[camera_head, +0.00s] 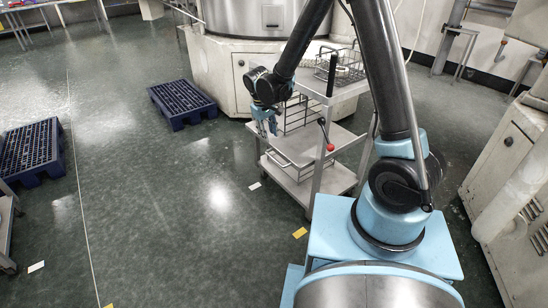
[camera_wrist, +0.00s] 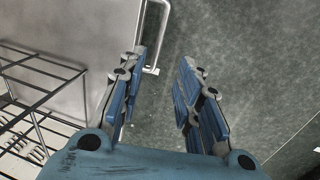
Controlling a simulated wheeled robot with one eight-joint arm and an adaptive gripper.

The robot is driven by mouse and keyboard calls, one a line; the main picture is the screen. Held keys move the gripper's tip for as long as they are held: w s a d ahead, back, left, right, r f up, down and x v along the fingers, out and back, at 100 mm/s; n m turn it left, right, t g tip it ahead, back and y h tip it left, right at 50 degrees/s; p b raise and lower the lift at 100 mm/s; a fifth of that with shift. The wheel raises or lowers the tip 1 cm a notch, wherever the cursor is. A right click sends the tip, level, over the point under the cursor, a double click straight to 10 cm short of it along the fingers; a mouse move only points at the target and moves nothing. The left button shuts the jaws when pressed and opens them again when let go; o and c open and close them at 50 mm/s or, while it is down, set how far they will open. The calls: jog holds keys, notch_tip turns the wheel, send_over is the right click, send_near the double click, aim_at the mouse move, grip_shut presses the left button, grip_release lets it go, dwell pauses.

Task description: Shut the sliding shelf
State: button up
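The sliding shelf (camera_head: 318,143) is a grey metal tray in the cart, sticking out to the left past the cart's top. In the wrist view the shelf (camera_wrist: 95,30) fills the upper left. Its bar handle (camera_wrist: 164,35) runs along its edge, with the lower end close to the left fingertip. My gripper (camera_head: 267,132) is at the shelf's left end, pointing down. In the wrist view my gripper (camera_wrist: 160,68) is open, with nothing between the fingers. I cannot tell whether a finger touches the handle.
A wire rack (camera_head: 298,114) stands on the shelf. A wire basket (camera_head: 347,66) sits on the cart's top. Blue pallets (camera_head: 183,100) (camera_head: 30,148) lie to the left, with clear floor between.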

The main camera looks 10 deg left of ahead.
aim_at(274, 159)
jog(key=f, duration=0.4)
jog(key=w+d+f, duration=0.1)
jog(key=f, duration=0.4)
jog(key=w+f, duration=0.1)
jog(key=f, duration=0.4)
jog(key=shift+d, duration=0.4)
jog(key=shift+c, duration=0.2)
grip_shut()
